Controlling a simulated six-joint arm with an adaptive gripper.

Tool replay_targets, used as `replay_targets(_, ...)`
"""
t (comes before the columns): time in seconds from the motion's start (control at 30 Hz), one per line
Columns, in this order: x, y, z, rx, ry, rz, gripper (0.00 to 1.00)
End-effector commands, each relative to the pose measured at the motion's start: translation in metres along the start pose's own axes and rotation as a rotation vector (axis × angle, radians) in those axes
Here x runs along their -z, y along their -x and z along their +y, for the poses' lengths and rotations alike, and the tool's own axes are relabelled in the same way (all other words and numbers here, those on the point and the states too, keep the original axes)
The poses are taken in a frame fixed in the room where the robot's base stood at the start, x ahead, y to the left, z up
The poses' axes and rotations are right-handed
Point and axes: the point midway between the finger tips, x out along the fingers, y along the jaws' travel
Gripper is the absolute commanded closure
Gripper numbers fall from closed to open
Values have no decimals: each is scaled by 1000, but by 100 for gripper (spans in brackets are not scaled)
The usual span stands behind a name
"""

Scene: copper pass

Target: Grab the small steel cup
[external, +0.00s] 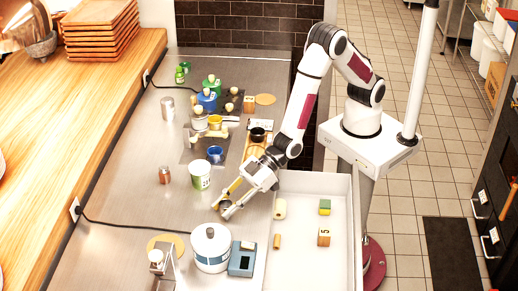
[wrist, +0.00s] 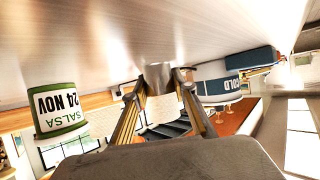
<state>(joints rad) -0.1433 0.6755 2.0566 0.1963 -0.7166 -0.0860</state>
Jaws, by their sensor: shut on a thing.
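A small steel cup (wrist: 158,76) shows in the wrist view between the two fingertips, its shiny grey side partly covered by them. My gripper (wrist: 160,98) is shut on it. In the external view my gripper (external: 229,203) reaches down and left to the counter, close to the left wall of the white tray. The cup is small there and mostly hidden by the fingers. Whether it touches the counter or is lifted I cannot tell.
A white tub with a green rim (external: 201,176) stands left of my gripper, and a larger white-and-blue pot (external: 211,247) stands in front. The white tray (external: 330,180) to the right holds several small blocks.

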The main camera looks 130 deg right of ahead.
Motion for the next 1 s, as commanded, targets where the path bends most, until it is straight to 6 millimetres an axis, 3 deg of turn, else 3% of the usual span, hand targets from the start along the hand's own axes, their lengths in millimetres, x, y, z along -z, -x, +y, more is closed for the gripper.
replay_targets(0.37,17,8,0,0,0,3,91)
replay_targets(1.0,84,40,0,-1,0,3,91)
